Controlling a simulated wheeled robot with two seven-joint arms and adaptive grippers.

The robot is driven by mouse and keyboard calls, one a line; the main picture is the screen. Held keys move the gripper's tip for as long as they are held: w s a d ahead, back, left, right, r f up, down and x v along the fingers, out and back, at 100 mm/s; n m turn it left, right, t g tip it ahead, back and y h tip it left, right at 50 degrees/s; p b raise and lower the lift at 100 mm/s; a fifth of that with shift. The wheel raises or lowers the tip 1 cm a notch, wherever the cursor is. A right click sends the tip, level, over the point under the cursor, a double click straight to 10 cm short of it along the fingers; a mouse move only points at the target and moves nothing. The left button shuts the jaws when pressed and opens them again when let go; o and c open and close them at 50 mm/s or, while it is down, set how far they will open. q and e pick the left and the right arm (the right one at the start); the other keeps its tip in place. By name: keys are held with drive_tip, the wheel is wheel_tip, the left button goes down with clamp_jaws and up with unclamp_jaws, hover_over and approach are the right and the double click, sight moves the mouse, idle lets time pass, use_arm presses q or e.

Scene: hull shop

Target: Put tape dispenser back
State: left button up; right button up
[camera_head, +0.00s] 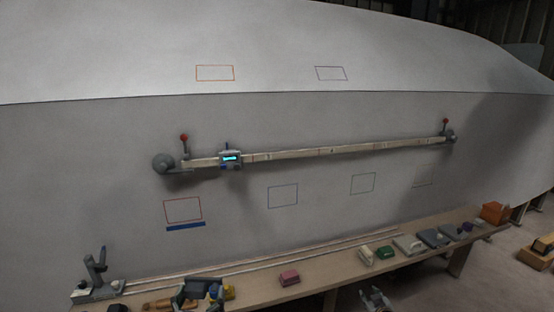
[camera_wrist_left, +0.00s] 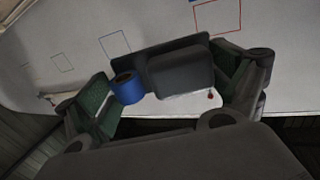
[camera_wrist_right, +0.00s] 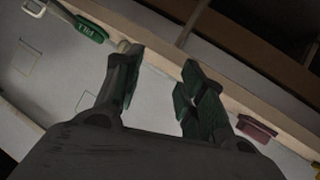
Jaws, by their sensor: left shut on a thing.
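The tape dispenser (camera_wrist_left: 180,74) is a dark grey block with a blue tape roll (camera_wrist_left: 127,88) at one end, seen in the left wrist view. My left gripper (camera_wrist_left: 168,90) is shut on it, one finger at the roll end and one at the other. In the head view my left gripper (camera_head: 200,287) is at the bottom, in front of the bench; the dispenser is hard to make out there. My right gripper (camera_head: 375,298) is low, in front of the bench. In the right wrist view its fingers (camera_wrist_right: 158,82) are apart with nothing between them.
Blue tape (camera_head: 185,227) lies under a red outline on the hull.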

drive_tip(key=s+a+f+g, duration=0.2)
drive_tip(key=s+f+g, duration=0.4)
drive_tip(key=s+f, duration=1.95)
drive_tip(key=s+a+f+g, duration=0.1)
drive_tip(key=s+f, duration=0.3)
drive_tip(key=s, duration=0.8)
drive_tip(key=s+a+f+g, duration=0.1)
drive_tip(key=s+f, duration=0.3)
drive_tip(key=s, duration=0.8)
drive_tip(key=s+a+f+g, duration=0.1)
drive_tip(key=s+f+g, duration=0.2)
drive_tip(key=s, duration=0.9)
drive_tip(key=shift+a+f, duration=0.25)
drive_tip(key=shift+f, duration=0.4)
drive_tip(key=shift+w, duration=0.1)
